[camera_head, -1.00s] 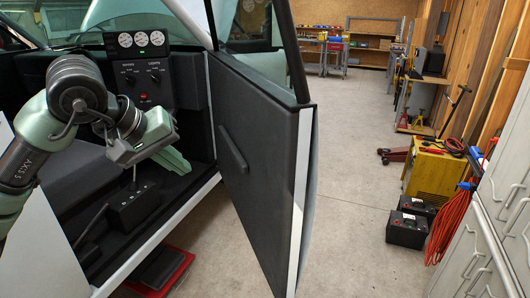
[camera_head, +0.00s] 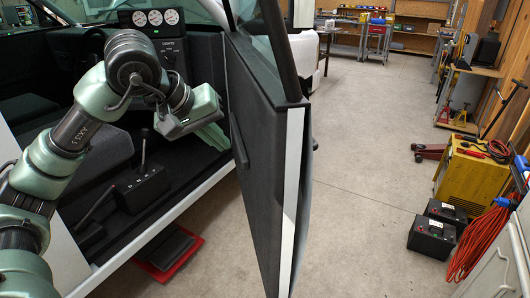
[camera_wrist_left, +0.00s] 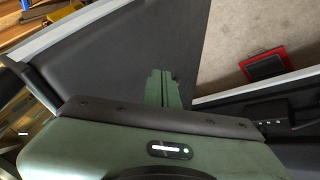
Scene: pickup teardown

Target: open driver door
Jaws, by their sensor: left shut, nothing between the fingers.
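The driver door (camera_head: 262,165) stands ajar, hinged at the front of the door opening. Its dark inner panel faces the cab, and its white rear edge points toward me. My left gripper (camera_head: 222,142) reaches through the opening from the cab side, close to the inner panel. Its green fingers are shut and empty. In the left wrist view, the shut fingers (camera_wrist_left: 163,88) lie in front of the dark door panel (camera_wrist_left: 110,58); I cannot tell whether they touch it. My right gripper is out of view.
The cab has a gauge dash (camera_head: 152,18) and a lever box (camera_head: 140,186). A red-rimmed tray (camera_head: 168,253) lies on the floor by the sill. Right of the door the concrete floor is clear, up to black batteries (camera_head: 432,238), a yellow machine (camera_head: 470,178) and a red hose (camera_head: 478,240).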

